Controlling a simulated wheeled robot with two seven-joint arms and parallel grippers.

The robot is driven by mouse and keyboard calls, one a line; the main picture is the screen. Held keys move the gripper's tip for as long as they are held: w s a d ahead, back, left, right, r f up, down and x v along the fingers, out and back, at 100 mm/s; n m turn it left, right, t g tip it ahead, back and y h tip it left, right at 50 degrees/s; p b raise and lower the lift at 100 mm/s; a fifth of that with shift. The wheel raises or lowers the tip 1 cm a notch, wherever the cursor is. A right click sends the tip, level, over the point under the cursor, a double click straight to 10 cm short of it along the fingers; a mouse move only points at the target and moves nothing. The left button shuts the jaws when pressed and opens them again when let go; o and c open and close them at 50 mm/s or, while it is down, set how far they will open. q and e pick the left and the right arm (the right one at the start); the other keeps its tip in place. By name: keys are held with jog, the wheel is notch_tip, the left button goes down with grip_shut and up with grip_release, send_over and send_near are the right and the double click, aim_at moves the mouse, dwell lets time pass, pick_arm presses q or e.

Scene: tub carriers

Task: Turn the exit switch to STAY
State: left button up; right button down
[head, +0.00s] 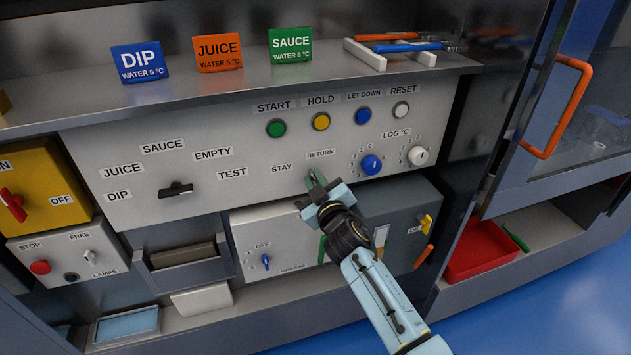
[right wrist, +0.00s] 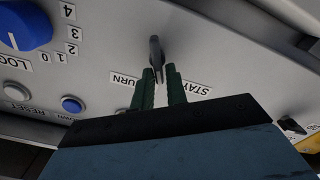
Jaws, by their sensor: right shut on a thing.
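The exit switch is a small dark grey lever (right wrist: 155,52) on the light panel, between the labels STAY (right wrist: 196,88) and RETURN (right wrist: 125,79). In the head view, STAY (head: 282,169) is left of the lever and RETURN (head: 320,154) is just above it. My right gripper (head: 314,181) reaches up to the panel there and mostly hides the lever. In the right wrist view its green fingers (right wrist: 163,78) are shut on the lever. I cannot tell exactly which label the lever points at. My left gripper is not in view.
A black selector knob (head: 176,189) sits to the left. A blue dial (head: 371,164) and a white dial (head: 418,156) are to the right, with several round buttons above. A grey box (head: 400,205) and a white box (head: 245,230) stand below the panel.

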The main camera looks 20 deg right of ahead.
jog(key=shift+s+f, duration=0.1)
jog(key=shift+f, duration=0.15)
jog(key=c, duration=1.5)
grip_release()
jog(key=shift+o, duration=0.3)
jog(key=shift+r, duration=0.1)
